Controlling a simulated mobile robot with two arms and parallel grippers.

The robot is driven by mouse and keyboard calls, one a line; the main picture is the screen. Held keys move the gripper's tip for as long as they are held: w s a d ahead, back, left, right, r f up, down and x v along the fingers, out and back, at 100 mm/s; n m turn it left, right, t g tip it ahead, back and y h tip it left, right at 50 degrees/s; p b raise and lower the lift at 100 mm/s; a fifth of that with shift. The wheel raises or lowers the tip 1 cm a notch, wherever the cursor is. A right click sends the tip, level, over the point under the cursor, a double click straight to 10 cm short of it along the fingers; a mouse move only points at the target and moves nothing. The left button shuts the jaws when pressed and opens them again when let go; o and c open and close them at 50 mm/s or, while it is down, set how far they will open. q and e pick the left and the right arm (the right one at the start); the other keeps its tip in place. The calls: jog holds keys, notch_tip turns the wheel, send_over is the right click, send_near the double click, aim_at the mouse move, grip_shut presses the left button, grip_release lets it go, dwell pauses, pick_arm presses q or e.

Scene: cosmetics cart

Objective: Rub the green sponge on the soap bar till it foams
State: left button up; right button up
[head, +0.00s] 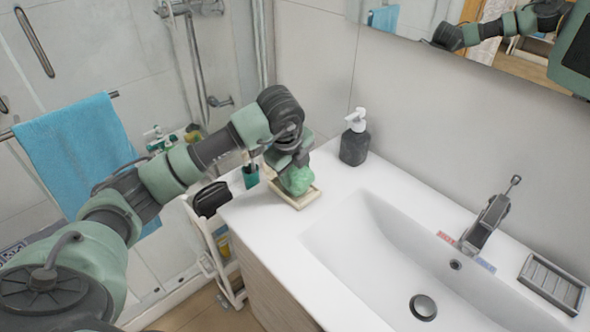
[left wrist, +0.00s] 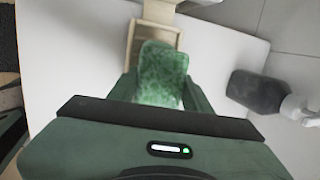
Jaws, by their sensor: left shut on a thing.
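The green sponge (head: 297,180) is held in my left gripper (head: 291,168), over the wooden soap dish (head: 307,200) at the back left corner of the white counter. In the left wrist view the sponge (left wrist: 160,72) sits between the two green fingers, and the dish (left wrist: 131,48) shows beyond and around it. The soap bar cannot be made out clearly; the sponge and gripper cover most of the dish. I cannot tell whether the sponge touches soap. No foam is visible. My right gripper is not in view.
A dark soap pump bottle (head: 355,145) stands right of the dish, close to the wall. The white basin (head: 385,250) and grey faucet (head: 485,222) lie further right. A cart (head: 222,240) stands left of the counter. A blue towel (head: 75,150) hangs at the left.

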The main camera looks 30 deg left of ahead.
pick_arm(q)
jog(key=shift+f, duration=0.25)
dwell(0.4)
jog(key=shift+w+a, duration=0.1)
jog(key=shift+a, duration=0.05)
